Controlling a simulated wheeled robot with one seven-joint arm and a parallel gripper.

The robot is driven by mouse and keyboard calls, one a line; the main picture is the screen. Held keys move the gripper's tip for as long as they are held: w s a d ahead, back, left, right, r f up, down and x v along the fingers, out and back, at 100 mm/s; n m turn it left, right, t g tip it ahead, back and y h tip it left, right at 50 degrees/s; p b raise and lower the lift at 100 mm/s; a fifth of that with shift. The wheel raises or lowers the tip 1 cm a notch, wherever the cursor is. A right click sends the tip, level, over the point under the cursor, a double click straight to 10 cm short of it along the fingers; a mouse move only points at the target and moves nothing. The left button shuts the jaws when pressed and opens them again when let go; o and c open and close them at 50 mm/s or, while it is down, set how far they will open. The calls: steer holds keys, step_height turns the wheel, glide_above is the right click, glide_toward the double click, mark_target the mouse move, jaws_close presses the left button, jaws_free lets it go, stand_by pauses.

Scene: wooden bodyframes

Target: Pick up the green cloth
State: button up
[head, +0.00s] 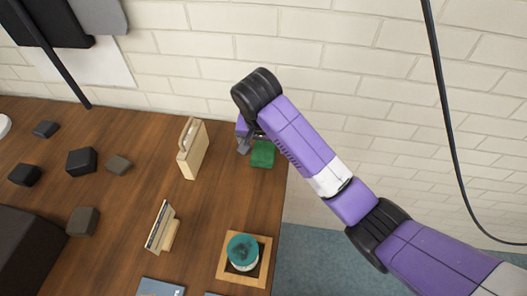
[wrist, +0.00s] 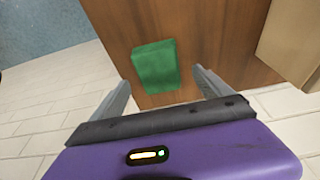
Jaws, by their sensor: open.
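The green cloth (head: 262,154) is a small folded block lying on the wooden table near its right back edge, by the brick wall. My gripper (head: 247,140) is just to the left of and above the cloth in the head view, partly hidden by my arm. In the wrist view the cloth (wrist: 156,65) lies ahead of and between the two grey fingers of my gripper (wrist: 163,86). The fingers are spread apart with nothing between their tips. I cannot tell the exact height of the fingers above the table.
A cream wooden case (head: 193,149) stands to the left of the cloth. A small wooden stand (head: 162,229) and a wooden tray (head: 228,270) with a teal-topped round item are nearer. Several dark blocks (head: 82,161) lie at left. The brick wall (head: 330,60) is close behind.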

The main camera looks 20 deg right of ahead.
steer(key=shift+x, duration=1.2)
steer(key=shift+f+p, duration=0.2)
steer(key=shift+p, duration=0.1)
steer(key=c, duration=1.5)
steer(key=shift+o, duration=0.2)
steer(key=shift+r+b, duration=0.15)
steer(key=shift+b, duration=0.15)
step_height(320, 180, up, 15)
steer(key=p, duration=0.5)
step_height(320, 180, up, 5)
glide_above(264, 149)
steer(key=shift+s+a+r, duration=0.1)
steer(key=shift+s+a, duration=0.1)
